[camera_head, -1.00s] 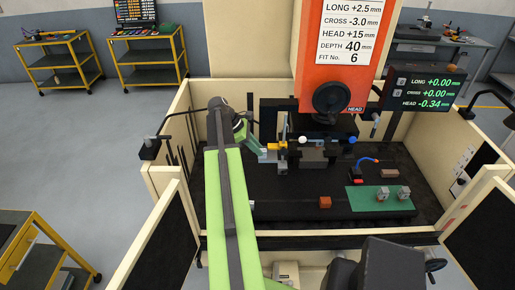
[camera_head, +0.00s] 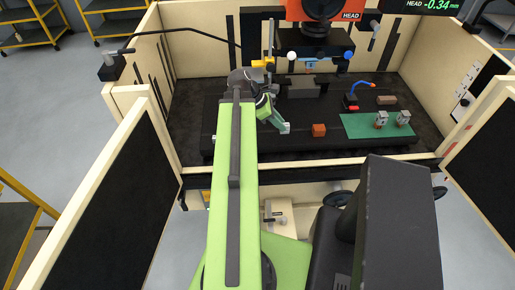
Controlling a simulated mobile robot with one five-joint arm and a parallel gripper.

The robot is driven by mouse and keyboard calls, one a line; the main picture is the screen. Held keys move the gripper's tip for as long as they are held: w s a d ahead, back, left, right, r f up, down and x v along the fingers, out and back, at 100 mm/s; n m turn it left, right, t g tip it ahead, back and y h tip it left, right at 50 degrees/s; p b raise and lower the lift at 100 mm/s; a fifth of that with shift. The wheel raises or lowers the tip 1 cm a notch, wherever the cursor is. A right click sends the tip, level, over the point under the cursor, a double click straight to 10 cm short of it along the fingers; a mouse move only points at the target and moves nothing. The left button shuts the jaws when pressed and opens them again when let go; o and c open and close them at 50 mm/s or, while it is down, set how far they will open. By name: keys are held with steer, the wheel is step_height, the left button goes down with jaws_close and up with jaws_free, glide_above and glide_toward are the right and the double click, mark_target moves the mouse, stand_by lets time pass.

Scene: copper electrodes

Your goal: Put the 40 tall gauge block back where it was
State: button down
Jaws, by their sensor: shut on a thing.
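My gripper (camera_head: 281,124) is at the end of my green arm, low over the dark machine table, left of the copper-coloured block. It is shut on a small pale grey piece (camera_head: 286,128), which I take to be the gauge block. The fingers hide much of it, and its height cannot be read. I cannot tell whether it touches the table.
The dark table (camera_head: 240,146) carries a copper block (camera_head: 319,130) and a green mat (camera_head: 355,127) with two small metal pieces (camera_head: 381,119). A grey vise-like block (camera_head: 299,88) and a yellow part (camera_head: 262,63) stand behind. Cream enclosure walls (camera_head: 200,50) surround the table.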

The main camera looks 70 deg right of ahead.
steer(key=w+f+b, duration=0.2)
steer(key=w, duration=0.1)
steer(key=w+d+f+b, duration=0.1)
steer(key=w+f+b, duration=0.1)
steer(key=w, duration=0.2)
steer(key=w+d+f+b, duration=0.1)
steer(key=w+f+b, duration=0.2)
steer(key=w, duration=0.1)
steer(key=shift+d, duration=0.15)
steer(key=shift+w, duration=0.2)
step_height(320, 180, down, 4)
steer(key=b, duration=0.4)
steer(key=shift+f, duration=0.2)
steer(key=shift+r, duration=0.2)
steer(key=shift+f, duration=0.15)
steer(key=c, duration=1.3)
jaws_free()
steer(key=shift+o, duration=0.2)
